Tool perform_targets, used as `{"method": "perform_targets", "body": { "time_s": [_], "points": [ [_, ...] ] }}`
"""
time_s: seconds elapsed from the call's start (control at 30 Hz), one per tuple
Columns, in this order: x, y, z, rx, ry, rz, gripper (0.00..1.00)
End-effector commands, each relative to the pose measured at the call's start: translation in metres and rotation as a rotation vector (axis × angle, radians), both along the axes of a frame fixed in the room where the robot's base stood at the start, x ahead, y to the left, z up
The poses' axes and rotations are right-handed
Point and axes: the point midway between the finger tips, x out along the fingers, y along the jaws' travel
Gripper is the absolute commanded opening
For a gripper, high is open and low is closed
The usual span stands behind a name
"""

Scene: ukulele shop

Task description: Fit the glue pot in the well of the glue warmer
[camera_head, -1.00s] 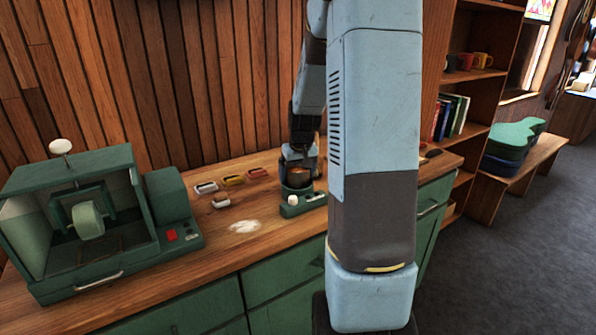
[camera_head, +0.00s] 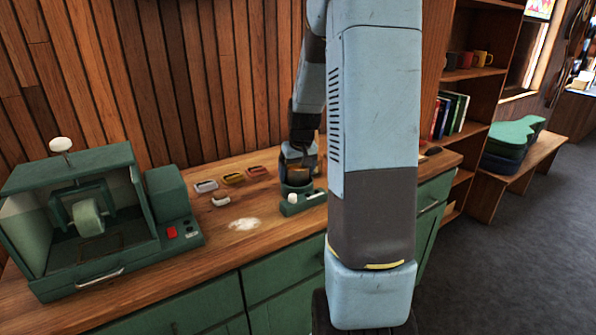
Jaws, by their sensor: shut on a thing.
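The green glue warmer (camera_head: 303,203) stands on the wooden counter, with a white knob on its front left. My gripper (camera_head: 297,170) is directly above the warmer's round well, partly hidden by its own wrist. It is shut on the dark brown glue pot (camera_head: 297,178), which shows only as a small patch between the fingers and the well. The pot is at or just over the well opening. I cannot tell from this view whether it is seated or still held slightly above.
Small trays (camera_head: 232,179), a small white-and-brown item (camera_head: 221,200) and a white powdery patch (camera_head: 244,224) lie left of the warmer. My upright arm link blocks the counter to its right.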

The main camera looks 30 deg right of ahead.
Motion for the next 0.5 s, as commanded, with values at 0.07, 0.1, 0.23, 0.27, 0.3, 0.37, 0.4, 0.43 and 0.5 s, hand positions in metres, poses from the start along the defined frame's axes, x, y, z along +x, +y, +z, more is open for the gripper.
{"method": "perform_targets", "body": {
  "time_s": [0.07,0.1,0.23,0.27,0.3,0.37,0.4,0.43,0.5],
  "points": [
    [-0.0077,0.0007,-0.0116,0.008,0.025,0.001,0.48],
    [-0.0079,0.0005,-0.0118,0.008,0.025,0.001,0.48],
    [-0.008,0.0003,-0.0118,0.007,0.026,0.002,0.48],
    [-0.008,0.0002,-0.0118,0.007,0.026,0.002,0.48],
    [-0.0081,0.0001,-0.0118,0.007,0.026,0.002,0.9],
    [-0.0082,0.0002,-0.0119,0.007,0.026,0.002,0.95],
    [-0.0081,0.0003,-0.0119,0.007,0.026,0.002,0.99],
    [-0.008,0.0004,-0.0118,0.007,0.026,0.002,1.0],
    [-0.008,0.0008,-0.0118,0.007,0.026,0.003,1.0]
  ]
}}
